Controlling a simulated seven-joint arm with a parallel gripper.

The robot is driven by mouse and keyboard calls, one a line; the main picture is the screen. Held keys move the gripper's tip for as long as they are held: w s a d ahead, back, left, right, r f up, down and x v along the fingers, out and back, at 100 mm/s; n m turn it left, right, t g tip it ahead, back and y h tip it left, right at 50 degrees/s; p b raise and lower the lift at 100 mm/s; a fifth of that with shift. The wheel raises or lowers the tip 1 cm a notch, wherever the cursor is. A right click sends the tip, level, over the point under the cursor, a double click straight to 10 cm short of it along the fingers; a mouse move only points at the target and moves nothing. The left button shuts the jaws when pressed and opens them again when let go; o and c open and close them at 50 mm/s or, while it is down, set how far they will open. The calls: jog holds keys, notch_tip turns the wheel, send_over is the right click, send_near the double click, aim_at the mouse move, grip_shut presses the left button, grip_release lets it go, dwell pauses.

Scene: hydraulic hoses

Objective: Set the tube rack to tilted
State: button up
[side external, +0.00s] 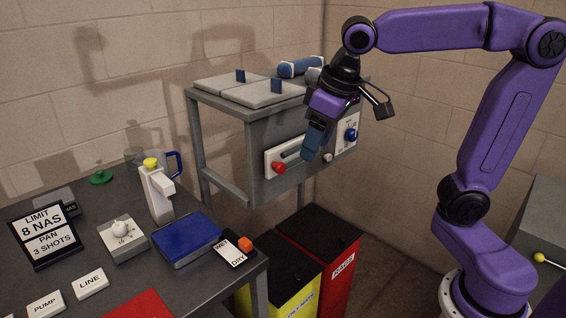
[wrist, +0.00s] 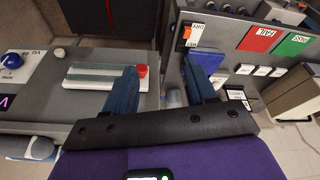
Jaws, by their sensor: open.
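I cannot surely pick out a tube rack by its look. A white plate (side external: 290,158) with a long slot and a red knob (side external: 278,168) is on the front of a grey cabinet (side external: 255,135). The knob is at the slot's left end in the side view. In the wrist view the plate (wrist: 95,76) and red knob (wrist: 141,71) also show. My gripper (side external: 310,155) is open, its blue fingers pointing down in front of the plate. In the wrist view my gripper (wrist: 160,70) has the knob beside its left fingertip. Contact cannot be told.
The cabinet has two lids (side external: 228,88) with blue handles and a blue knob (side external: 351,135) at its right. A dark bench (side external: 205,278) holds a blue pad (side external: 187,238), a WET/DRY switch (side external: 246,243) and a dispenser (side external: 157,190). Yellow (side external: 295,285) and red (side external: 335,270) bins stand below.

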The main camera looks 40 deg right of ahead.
jog(key=w+d+r+m+t, duration=0.1)
jog(key=w+d+r+m, duration=0.15)
jog(key=w+r, duration=0.25)
send_near(282, 164)
jog(key=shift+m+h, duration=0.3)
jog(key=shift+m, duration=0.15)
jog(key=x, duration=0.9)
jog(key=shift+a+f, duration=0.2)
jog(key=shift+a, duration=0.1)
grip_shut()
